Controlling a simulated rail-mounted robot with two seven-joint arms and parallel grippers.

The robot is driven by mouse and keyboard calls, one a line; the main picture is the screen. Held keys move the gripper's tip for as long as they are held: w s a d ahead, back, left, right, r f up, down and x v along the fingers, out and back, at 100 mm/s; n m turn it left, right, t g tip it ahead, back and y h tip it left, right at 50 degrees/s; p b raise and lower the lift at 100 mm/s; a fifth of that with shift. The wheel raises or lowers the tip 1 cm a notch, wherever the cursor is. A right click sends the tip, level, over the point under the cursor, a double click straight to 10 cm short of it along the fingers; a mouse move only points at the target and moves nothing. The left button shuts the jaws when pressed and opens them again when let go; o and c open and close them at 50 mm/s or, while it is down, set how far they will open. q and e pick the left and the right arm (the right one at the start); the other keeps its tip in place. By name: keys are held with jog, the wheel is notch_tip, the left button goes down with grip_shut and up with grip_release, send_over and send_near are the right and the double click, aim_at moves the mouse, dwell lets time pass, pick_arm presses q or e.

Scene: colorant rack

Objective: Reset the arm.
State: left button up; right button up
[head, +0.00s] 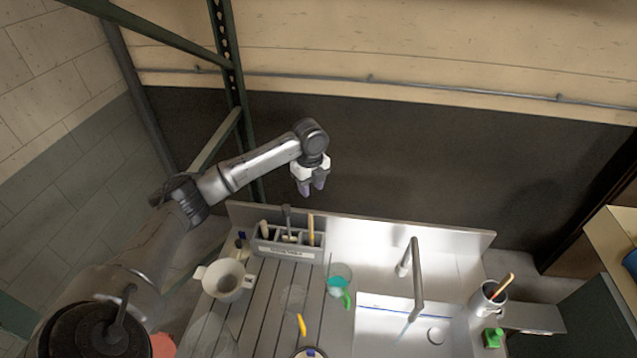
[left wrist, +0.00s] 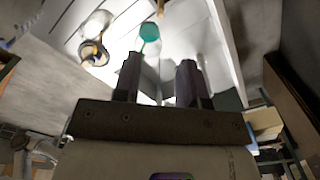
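My left arm reaches in from the left in the head view, and my left gripper (head: 312,187) hangs in the air above the back edge of the sink counter. Its two dark fingers point down and stand apart with nothing between them. In the left wrist view the two fingers (left wrist: 158,82) also show a clear gap. My right gripper is not in view.
Below stands a counter with a sink (head: 385,330) and a tall faucet (head: 416,280). A green shelf post (head: 228,60) rises behind my arm.

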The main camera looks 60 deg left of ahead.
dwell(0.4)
pick_arm(q)
jog(key=w+d+r+n+t+y, duration=0.3)
jog(key=w+r+n+t+y, duration=0.3)
jog(key=n, duration=0.5)
jog(key=s+d+r+n+t+h+p, duration=0.1)
jog(key=s+d+t, duration=0.1)
jog(key=d, duration=0.6)
jog(key=s+d+r+n+t+h+p, duration=0.1)
jog(key=d+r+t+p, duration=0.1)
jog(key=d, duration=0.6)
jog(key=s+d+f+g+h+p, duration=0.1)
jog(key=s+d+f, duration=0.4)
jog(key=s, duration=0.5)
jog(key=s+d+f+n+g+h+p, duration=0.1)
jog(key=s+d+f+g+p, duration=0.2)
jog(key=s, duration=0.7)
jog(key=s+d+f+n+g+h+p, duration=0.1)
jog(key=s+d+f+g+h+p, duration=0.1)
jog(key=s+d+f, duration=0.4)
jog(key=s+f+p, duration=0.1)
jog(key=s, duration=0.2)
jog(key=shift+s+d, duration=0.4)
